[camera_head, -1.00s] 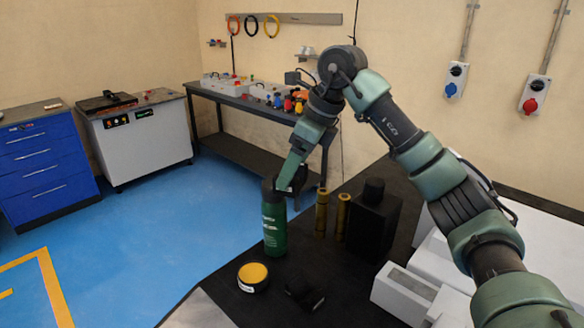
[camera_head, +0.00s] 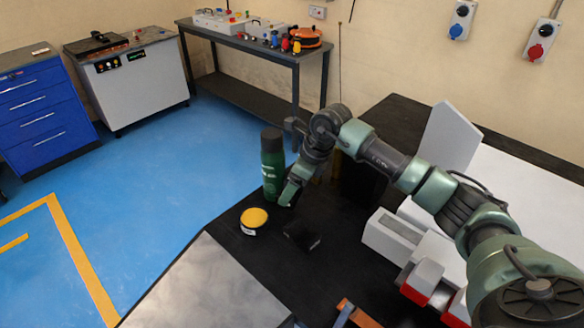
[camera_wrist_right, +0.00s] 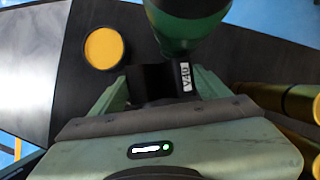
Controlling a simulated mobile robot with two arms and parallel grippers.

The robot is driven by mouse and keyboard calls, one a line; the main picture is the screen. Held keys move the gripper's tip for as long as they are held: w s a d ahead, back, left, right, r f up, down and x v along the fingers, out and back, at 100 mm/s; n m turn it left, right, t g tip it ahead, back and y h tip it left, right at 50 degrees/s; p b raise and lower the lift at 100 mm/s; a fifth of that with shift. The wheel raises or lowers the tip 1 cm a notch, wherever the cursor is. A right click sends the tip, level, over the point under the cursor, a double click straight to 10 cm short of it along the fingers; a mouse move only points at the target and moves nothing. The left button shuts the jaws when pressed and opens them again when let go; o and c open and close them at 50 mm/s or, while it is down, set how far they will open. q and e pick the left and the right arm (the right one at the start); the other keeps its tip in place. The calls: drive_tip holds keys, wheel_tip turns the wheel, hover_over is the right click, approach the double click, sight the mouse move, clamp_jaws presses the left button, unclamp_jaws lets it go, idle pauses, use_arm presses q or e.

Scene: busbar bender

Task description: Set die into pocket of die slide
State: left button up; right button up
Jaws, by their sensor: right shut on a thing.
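My right gripper (camera_head: 290,192) is low over the black table, just right of the green bottle (camera_head: 272,170). In the right wrist view (camera_wrist_right: 165,85) its fingers are shut on a dark block, the die (camera_wrist_right: 153,82), with a white label that seems to read V40. The head view hardly shows the held die. A second black block (camera_head: 302,236) lies on the table nearer to me. A light grey block with a long recess (camera_head: 392,232) stands farther right; it may be the die slide, but I cannot tell. My left gripper is not in view.
A yellow-topped round tin (camera_head: 254,218) stands in front of the bottle and shows in the wrist view (camera_wrist_right: 103,47). Brass cylinders (camera_wrist_right: 300,100) are close on the right there. White machine parts with red ends (camera_head: 425,285) and an upright grey plate (camera_head: 450,135) are at right.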

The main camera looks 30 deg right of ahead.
drive_tip(key=shift+f+p, duration=0.65)
drive_tip(key=shift+f, duration=1.45)
drive_tip(key=shift+f, duration=0.15)
drive_tip(key=o, duration=2.1)
drive_tip(key=shift+s, duration=0.1)
